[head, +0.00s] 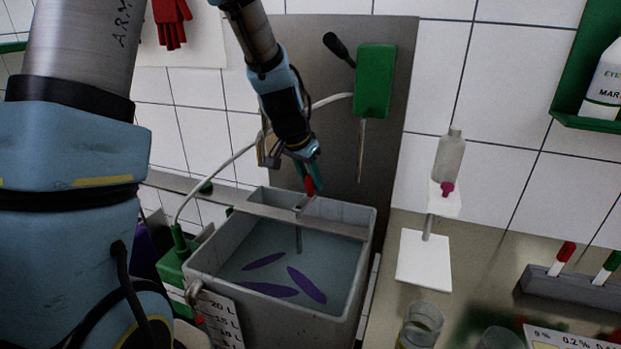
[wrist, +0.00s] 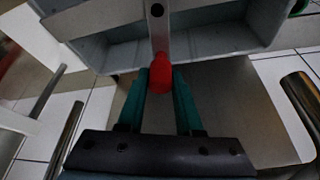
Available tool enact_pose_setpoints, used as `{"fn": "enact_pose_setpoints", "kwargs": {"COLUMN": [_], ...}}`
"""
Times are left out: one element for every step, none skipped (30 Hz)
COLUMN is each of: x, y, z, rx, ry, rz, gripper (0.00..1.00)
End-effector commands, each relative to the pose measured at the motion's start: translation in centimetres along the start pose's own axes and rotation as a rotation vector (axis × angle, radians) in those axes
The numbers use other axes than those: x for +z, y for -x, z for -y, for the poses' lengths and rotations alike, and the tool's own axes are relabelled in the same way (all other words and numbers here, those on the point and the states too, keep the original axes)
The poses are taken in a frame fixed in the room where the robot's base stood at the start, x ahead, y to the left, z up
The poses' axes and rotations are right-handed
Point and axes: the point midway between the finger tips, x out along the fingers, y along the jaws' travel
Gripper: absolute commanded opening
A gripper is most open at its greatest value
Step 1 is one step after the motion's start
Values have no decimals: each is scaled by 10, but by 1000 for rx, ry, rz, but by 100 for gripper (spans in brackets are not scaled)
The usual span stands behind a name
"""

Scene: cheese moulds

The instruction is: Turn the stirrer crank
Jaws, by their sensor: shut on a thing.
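The stirrer crank has a red handle (head: 309,186) above the grey vat (head: 367,225). My gripper (head: 307,172) comes down from above and is shut on the red handle, near the back of the vat. In the wrist view the red handle (wrist: 160,74) sits between the two teal fingers of my gripper (wrist: 160,88). The grey crank arm (wrist: 159,32) runs from the handle toward the vat. A thin shaft (head: 299,240) goes down into the bluish liquid, where several purple paddle shapes show. The handle's lower end is partly hidden in the head view.
A green box (head: 375,82) with a black lever and a hanging probe is on the grey wall panel. A bottle (head: 449,158) stands on a white stand at right. A marker rack (head: 570,290) and glass beakers (head: 421,322) lie further right. A cable runs left of the vat.

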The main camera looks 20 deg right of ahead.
Motion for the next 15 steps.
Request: {"fn": "enact_pose_setpoints", "kwargs": {"x": [0,0,0,0,0,0,0,0,0,0,0,0,0,0,0], "y": [0,0,0,0,0,0,0,0,0,0,0,0,0,0,0], "z": [0,0,0,0,0,0,0,0,0,0,0,0,0,0,0], "rx": [0,0,0,0,0,0,0,0,0,0,0,0,0,0,0], "ry": [0,0,0,0,0,0,0,0,0,0,0,0,0,0,0], "rz": [0,0,0,0,0,0,0,0,0,0,0,0,0,0,0], "gripper": [23,19,15,12,8,4,0,0,0,0,0,0,0,0,0]}}
